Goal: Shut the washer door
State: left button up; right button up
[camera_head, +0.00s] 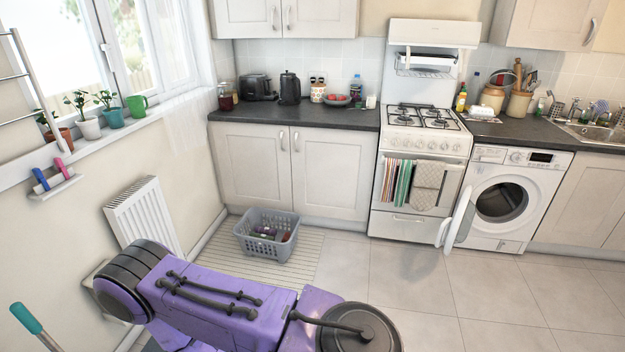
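The white washer (517,190) stands under the counter at the right, beside the cooker. Its round door (459,217) is open and swung out to the left, seen nearly edge-on in front of the cooker's right side. The dark drum opening (502,201) is exposed, and I cannot make out anything inside it. A purple arm of mine crosses the bottom of the view, far from the washer. Neither of my grippers shows in this view.
A grey laundry basket (267,235) stands on a slatted mat (302,264) at the centre left. The cooker (419,172) stands left of the washer, with towels on its front. The tiled floor (440,299) before the washer is clear.

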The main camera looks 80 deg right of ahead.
aim_at(456, 221)
jog(key=u, duration=2.3)
jog(key=k, duration=1.75)
jog(key=u, duration=3.5)
jog(key=k, duration=2.05)
jog(key=u, duration=1.8)
